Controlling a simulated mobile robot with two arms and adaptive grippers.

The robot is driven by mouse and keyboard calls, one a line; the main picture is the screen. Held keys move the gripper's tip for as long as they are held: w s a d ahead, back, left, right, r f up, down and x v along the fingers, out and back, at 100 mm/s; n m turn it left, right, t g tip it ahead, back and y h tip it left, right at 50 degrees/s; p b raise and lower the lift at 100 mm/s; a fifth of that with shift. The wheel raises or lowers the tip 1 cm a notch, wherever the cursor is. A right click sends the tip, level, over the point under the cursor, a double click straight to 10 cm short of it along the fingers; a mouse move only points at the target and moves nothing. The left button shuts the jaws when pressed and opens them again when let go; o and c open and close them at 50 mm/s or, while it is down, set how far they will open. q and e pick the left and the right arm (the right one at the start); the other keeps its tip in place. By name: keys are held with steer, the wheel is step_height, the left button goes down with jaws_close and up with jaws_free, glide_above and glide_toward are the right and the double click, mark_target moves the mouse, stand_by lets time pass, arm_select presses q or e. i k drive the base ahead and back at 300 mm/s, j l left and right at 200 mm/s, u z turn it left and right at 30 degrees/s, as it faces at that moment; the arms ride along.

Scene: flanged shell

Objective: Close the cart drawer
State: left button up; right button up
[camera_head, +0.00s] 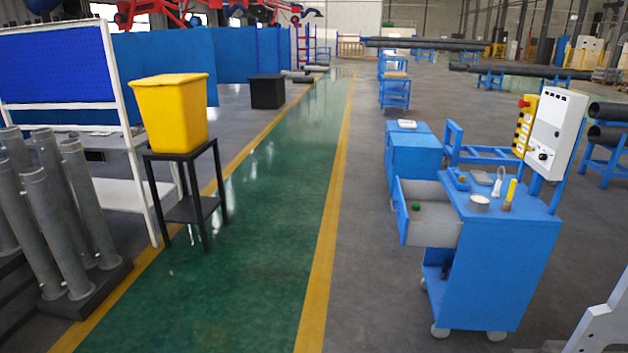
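A blue cart (497,290) on white casters stands at the right, beyond the yellow floor line. Its drawer (431,234) is open and sticks out to the left of the cart body. The cart top carries a white round item (480,201), a yellow-handled tool (510,192) and a few other small things. Neither of my grippers is in view.
A blue cabinet (414,160) stands just behind the drawer. A white control box (556,132) rises behind the cart's right side. The green walkway (275,220) is clear. A yellow bin (172,112) on a black stand (188,208) and grey pipes (50,210) stand left.

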mark_target(433, 210)
steer(key=i+j+z, duration=0.2)
steer(key=i+z, duration=0.25)
steer(key=i+j+z, duration=0.5)
steer(key=i, duration=0.15)
steer(key=i+l, duration=0.5)
steer(key=i, duration=0.15)
steer(key=i+l, duration=0.55)
steer(key=i, duration=0.05)
